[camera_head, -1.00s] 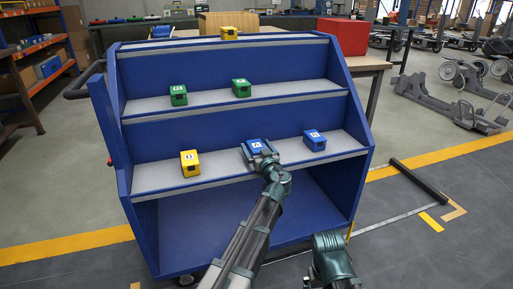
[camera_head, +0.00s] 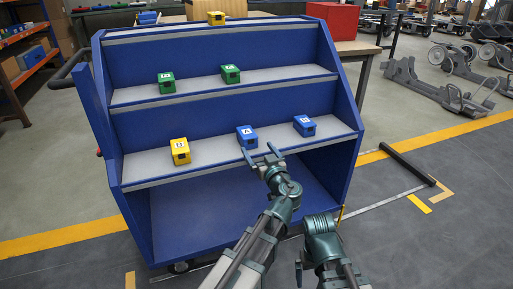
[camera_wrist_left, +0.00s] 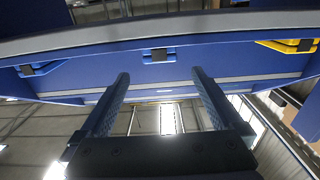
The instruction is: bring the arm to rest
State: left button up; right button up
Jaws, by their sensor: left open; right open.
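My left gripper (camera_head: 262,158) is open and empty, just in front of the lower shelf's edge. In the left wrist view its two fingers (camera_wrist_left: 160,95) stand apart with nothing between them. A blue box (camera_head: 247,137) sits on the lower shelf just behind the left gripper, apart from it. A second blue box (camera_head: 304,126) stands to its right and a yellow box (camera_head: 180,151) to its left. My right gripper (camera_head: 308,262) is low at the bottom right, in front of the rack, with no object seen in it.
The blue rack (camera_head: 215,50) has sloping sides and stepped grey shelves. Two green boxes (camera_head: 166,82) (camera_head: 231,74) stand on the middle shelf and another yellow box (camera_head: 216,18) on top. A black bar (camera_head: 407,164) lies on the floor to the right.

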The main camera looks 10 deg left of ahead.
aim_at(247, 131)
pick_arm(q)
jog(key=shift+w, duration=0.1)
jog(key=x, duration=1.1)
jog(key=shift+a, duration=0.1)
jog(key=shift+w+a, duration=0.15)
jog(key=shift+w, duration=0.1)
jog(key=shift+f, duration=0.2)
jog(key=shift+r, duration=0.1)
